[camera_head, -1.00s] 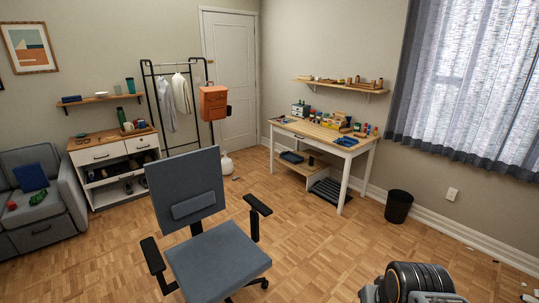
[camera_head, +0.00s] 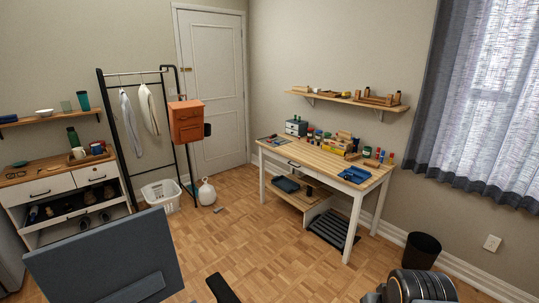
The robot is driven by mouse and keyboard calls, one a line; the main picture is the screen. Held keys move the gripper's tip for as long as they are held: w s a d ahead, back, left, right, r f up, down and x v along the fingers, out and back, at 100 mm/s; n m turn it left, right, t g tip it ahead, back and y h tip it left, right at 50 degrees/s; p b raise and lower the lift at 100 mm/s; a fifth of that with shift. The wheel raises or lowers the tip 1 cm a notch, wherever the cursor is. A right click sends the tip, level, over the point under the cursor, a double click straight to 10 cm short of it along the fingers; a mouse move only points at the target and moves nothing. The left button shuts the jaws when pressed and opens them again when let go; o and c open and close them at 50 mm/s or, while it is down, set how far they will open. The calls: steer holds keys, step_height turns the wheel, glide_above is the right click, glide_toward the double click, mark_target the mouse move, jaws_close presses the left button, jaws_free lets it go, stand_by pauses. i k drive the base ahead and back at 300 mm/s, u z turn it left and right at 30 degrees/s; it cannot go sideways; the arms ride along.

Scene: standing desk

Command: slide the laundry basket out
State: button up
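A white laundry basket (camera_head: 161,196) with slotted sides stands on the floor at the foot of the black clothes rack, left of the middle of the view. It stands between the drawer cabinet and a white jug. Part of my arm shows at the bottom right edge, far from the basket. The gripper's fingers cannot be seen.
A grey-blue office chair (camera_head: 110,262) fills the lower left, in front of the basket. The clothes rack (camera_head: 117,140), white jug (camera_head: 206,193) and a small grey object (camera_head: 218,209) are near the basket. A workbench (camera_head: 325,165) and black bin (camera_head: 422,250) stand right. Middle floor is clear.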

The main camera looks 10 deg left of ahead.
mark_target(171, 203)
steer(key=i, duration=3.4)
steer(key=u, duration=2.15)
steer(key=i, duration=1.65)
steer(key=u, duration=0.05)
steer(key=k, duration=0.65)
steer(key=u, duration=0.75)
steer(key=i, duration=1.3)
steer(key=u, duration=0.6)
